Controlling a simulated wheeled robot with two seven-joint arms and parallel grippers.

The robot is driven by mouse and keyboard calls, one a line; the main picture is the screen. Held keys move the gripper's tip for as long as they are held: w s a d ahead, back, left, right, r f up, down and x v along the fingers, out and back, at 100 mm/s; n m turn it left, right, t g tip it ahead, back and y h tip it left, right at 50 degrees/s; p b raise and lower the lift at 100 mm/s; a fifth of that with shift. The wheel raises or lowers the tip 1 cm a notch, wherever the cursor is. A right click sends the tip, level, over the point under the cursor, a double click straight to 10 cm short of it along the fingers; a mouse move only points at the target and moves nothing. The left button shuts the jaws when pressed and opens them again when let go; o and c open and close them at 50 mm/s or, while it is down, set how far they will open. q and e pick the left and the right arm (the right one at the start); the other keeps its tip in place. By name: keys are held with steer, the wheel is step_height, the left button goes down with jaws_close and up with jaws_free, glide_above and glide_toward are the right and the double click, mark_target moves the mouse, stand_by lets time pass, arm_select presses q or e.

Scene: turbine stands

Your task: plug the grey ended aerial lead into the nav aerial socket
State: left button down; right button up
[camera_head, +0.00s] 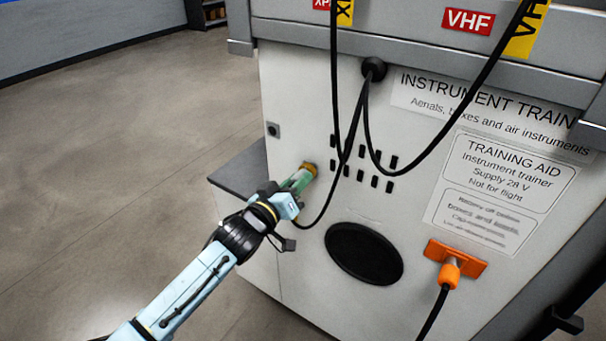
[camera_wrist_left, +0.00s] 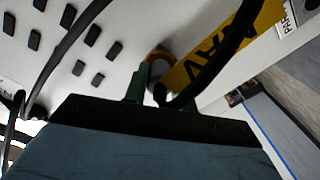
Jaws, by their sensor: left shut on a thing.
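My left gripper (camera_head: 306,173) reaches to the white front panel of the trainer, left of the rows of slots. Its green fingers also show in the left wrist view (camera_wrist_left: 154,82), shut on the end of a black aerial lead (camera_wrist_left: 236,35). A yellow tag (camera_wrist_left: 205,65) beside the fingers seems to read NAV. A brass-coloured ring (camera_wrist_left: 159,54) shows at the fingertips, close to the panel. The fingers hide most of the lead's end, so I cannot tell its colour or whether it is seated in a socket. My right gripper is not in view.
Black leads (camera_head: 366,125) hang across the panel from above, some with yellow tags. A black grommet (camera_head: 373,68) passes a lead out. An orange plug (camera_head: 449,272) sits at the lower right. A dark shelf (camera_head: 240,184) juts out at the left. Open floor lies left.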

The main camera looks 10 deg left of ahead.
arm_select(q)
steer(key=shift+s, duration=0.1)
steer(key=shift+s+a+p, duration=0.2)
steer(key=shift+s+p, duration=0.15)
steer(key=shift+s, duration=0.1)
steer(key=shift+s, duration=0.15)
steer(key=p+v, duration=0.1)
steer(key=v, duration=0.1)
steer(key=shift+s+a+p, duration=0.15)
steer(key=shift+s+p, duration=0.2)
stand_by(0.3)
steer(key=a+r+p, duration=0.4)
steer(key=r+p, duration=0.2)
steer(key=r, duration=0.9)
steer(key=a+r+p, duration=0.3)
steer(key=r+p, duration=0.3)
steer(key=r, duration=0.9)
steer(key=a+r+p, duration=0.4)
steer(key=r+p, duration=0.2)
steer(key=r, duration=0.9)
steer(key=shift+x, duration=2.4)
